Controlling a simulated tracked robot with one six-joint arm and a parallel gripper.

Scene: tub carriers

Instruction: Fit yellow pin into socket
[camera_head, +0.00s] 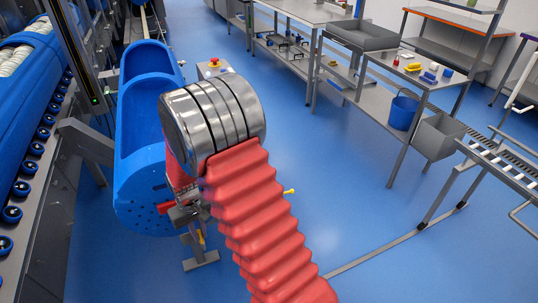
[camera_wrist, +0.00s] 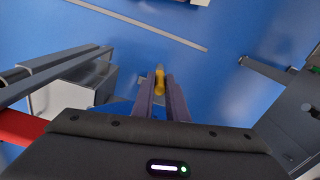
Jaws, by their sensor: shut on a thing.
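The yellow pin (camera_wrist: 160,78) shows in the wrist view between the tips of my gripper (camera_wrist: 161,92). My gripper is shut on it, and the pin's end sticks out past the fingers over blue floor. In the head view my red-sleeved arm hides most of the gripper. A small yellow tip (camera_head: 289,191) shows at the right edge of the sleeve; I cannot tell whether it is the same pin. The blue tub (camera_head: 140,185) stands left of my arm, with grey metal fittings (camera_head: 184,214) at its near side, partly hidden. I cannot make out the socket.
A long machine with blue rollers (camera_head: 40,133) lines the left. A steel bench with small parts (camera_head: 400,68), a blue bucket (camera_head: 402,110) and a grey bin (camera_head: 437,136) stand at the right. Blue floor (camera_head: 370,225) is open between. Grey metal structures (camera_wrist: 290,120) edge the wrist view.

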